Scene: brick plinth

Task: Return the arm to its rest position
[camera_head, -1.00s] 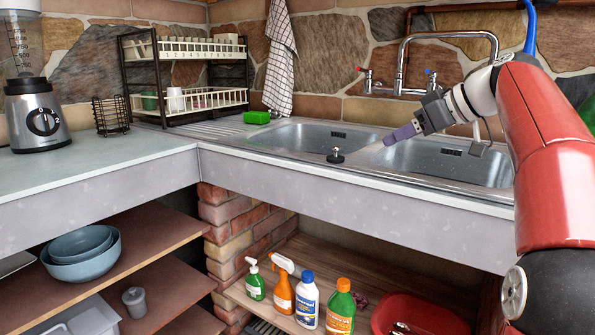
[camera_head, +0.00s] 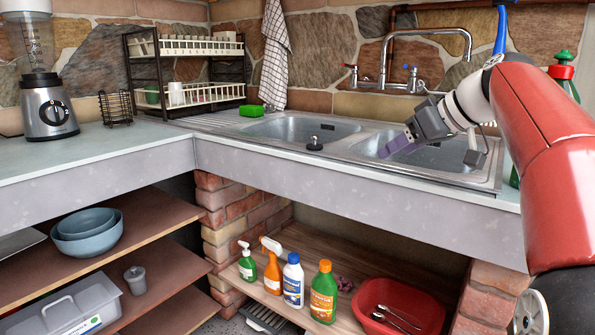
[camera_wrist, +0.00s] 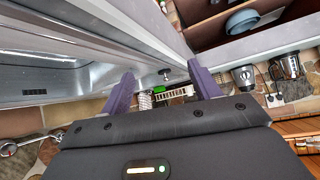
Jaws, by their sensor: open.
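My gripper (camera_head: 396,146) is at the end of my red arm, in front of and above the right sink basin in the head view. In the wrist view my gripper (camera_wrist: 163,88) shows its two purple fingers spread apart, with nothing between them. Beyond the fingers the wrist view shows the counter, the sink edge and, farther off, the dish rack (camera_wrist: 170,93). The arm is bent at the right side of the head view and holds nothing.
The double sink (camera_head: 300,128) has a tap (camera_head: 385,80) behind it. A dish rack (camera_head: 190,95), a green sponge (camera_head: 251,111) and a blender (camera_head: 48,105) stand to the left. Bottles (camera_head: 324,292) and a red basin (camera_head: 425,300) sit on the lower shelf. The left counter front is clear.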

